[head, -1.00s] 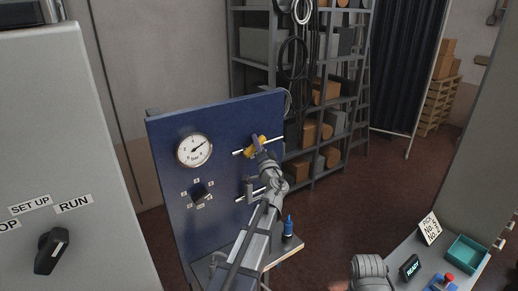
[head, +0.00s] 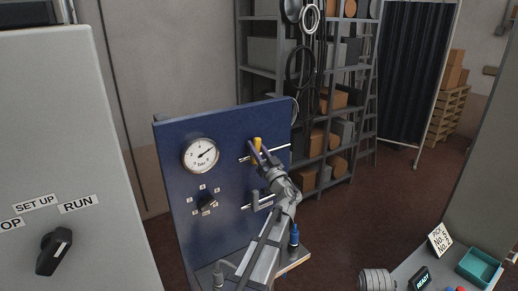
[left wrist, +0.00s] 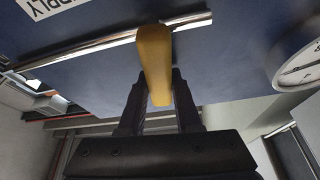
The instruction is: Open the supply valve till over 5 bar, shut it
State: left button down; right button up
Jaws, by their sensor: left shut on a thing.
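The yellow supply valve handle (head: 257,143) sits on a silver pipe on the blue panel (head: 235,127). In the left wrist view the handle (left wrist: 154,55) lies across the pipe (left wrist: 100,48). My left gripper (head: 259,153) is shut on the handle, with a dark finger on each side of it in the wrist view (left wrist: 160,92). The round white pressure gauge (head: 201,155) is to the left; its needle points to the upper right, its figures too small to read surely. Its edge also shows in the wrist view (left wrist: 302,66). My right gripper is not in view.
A black selector knob (head: 207,202) sits below the gauge. A second pipe (head: 246,207) is partly behind my arm. A blue bottle (head: 294,235) stands on the panel's ledge. A grey cabinet (head: 70,110) is at the left, shelving (head: 258,87) behind, and a teal tray (head: 479,268) at lower right.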

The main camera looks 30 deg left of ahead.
pick_arm(q)
jog(key=shift+s+a+n+g+y, duration=0.1)
jog(key=shift+s+n+g+y, duration=0.2)
jog(key=shift+n, duration=0.35)
jog(key=shift+s+a+n+g+y, duration=0.1)
jog(key=shift+n+g, duration=0.3)
jog(key=shift+n, duration=0.25)
jog(key=c, duration=0.6)
grip_release()
jog(key=b+v, duration=0.3)
jog(key=v, duration=0.5)
